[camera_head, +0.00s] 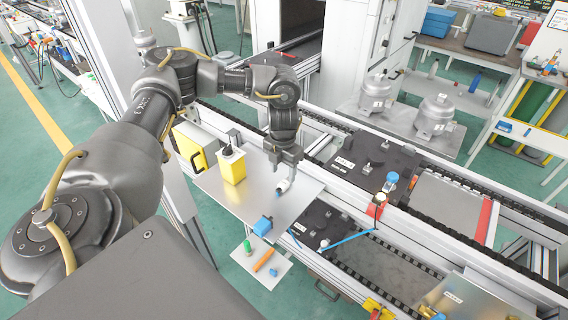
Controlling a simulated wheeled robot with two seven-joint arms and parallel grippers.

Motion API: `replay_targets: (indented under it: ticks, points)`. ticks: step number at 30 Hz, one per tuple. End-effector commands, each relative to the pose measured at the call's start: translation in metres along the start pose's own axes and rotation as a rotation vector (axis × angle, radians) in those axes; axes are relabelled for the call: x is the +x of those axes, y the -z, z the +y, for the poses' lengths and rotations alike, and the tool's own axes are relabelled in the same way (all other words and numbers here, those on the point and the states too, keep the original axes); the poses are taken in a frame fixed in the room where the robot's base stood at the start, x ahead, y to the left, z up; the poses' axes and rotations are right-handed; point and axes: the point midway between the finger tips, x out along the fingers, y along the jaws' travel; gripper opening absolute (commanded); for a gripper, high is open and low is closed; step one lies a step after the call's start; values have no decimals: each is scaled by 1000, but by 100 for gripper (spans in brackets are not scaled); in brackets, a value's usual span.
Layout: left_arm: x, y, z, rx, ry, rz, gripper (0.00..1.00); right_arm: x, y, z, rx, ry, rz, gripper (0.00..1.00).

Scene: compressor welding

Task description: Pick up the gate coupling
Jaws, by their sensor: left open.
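My left gripper (284,166) hangs over the metal plate (237,205) with its fingers pointing down. It is open. A small white part with a blue end (283,187), possibly the gate coupling, is just below the fingertips; I cannot tell whether the fingers touch it. My right gripper is out of view.
A conveyor with dark pallets (372,165) runs to the right of the plate. A red-and-blue fixture (377,207) with a blue bar stands beside it. A lower small tray (262,262) holds a green part and an orange tool. Silver compressors (437,115) stand behind.

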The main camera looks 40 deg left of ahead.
Motion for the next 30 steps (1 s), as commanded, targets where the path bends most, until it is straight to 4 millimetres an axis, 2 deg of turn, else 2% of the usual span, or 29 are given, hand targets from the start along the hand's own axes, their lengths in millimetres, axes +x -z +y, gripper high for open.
replay_targets:
  ticks: [8,13,18,26,30]
  points:
    - [9,0,0,-1,0,2,52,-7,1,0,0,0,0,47]
    - [34,-2,1,-1,-2,4,52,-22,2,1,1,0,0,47]
    - [53,-3,1,-1,-1,2,52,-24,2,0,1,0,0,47]
    - [56,-3,1,0,0,0,52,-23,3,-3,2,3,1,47]
    - [56,-3,1,0,0,0,34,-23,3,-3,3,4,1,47]
